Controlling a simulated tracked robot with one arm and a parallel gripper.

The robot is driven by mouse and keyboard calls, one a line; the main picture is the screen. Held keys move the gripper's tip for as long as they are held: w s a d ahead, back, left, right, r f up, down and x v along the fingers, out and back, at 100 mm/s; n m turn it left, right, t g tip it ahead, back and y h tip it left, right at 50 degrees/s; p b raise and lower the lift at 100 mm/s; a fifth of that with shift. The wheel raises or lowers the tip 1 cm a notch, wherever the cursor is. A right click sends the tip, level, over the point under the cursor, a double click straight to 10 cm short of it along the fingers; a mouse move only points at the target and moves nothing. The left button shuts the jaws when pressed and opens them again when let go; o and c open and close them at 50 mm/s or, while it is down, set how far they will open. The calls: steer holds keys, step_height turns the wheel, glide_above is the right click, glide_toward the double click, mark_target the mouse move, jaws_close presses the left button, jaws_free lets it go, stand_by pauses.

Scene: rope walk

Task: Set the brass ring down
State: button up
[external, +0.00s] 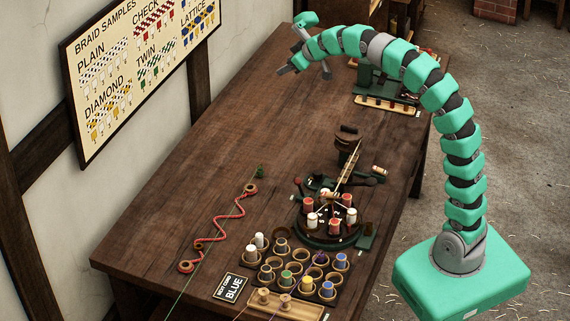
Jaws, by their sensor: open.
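I cannot tell what these are made of.
The wooden table (230,130) is bare around and below my gripper. A braiding stand (330,225) with bobbins is at the front right. Another green device (380,85) stands at the far right edge.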

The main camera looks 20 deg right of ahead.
steer(key=s+d+r+m+t+h, duration=0.1)
steer(key=s+d+r+m+t, duration=0.1)
steer(key=s+d+r, duration=0.2)
steer(key=s+d+r+m+t+h, duration=0.2)
steer(key=s+d+r, duration=0.3)
steer(key=d+r, duration=0.6)
steer(key=s+d+r+m+t+h, duration=0.1)
steer(key=s+d+r+m, duration=0.3)
steer(key=d, duration=1)
step_height(320, 180, up, 4)
steer(key=shift+s+d+f+t, duration=0.2)
steer(key=shift+s+d+t, duration=0.15)
steer(key=shift+t, duration=0.45)
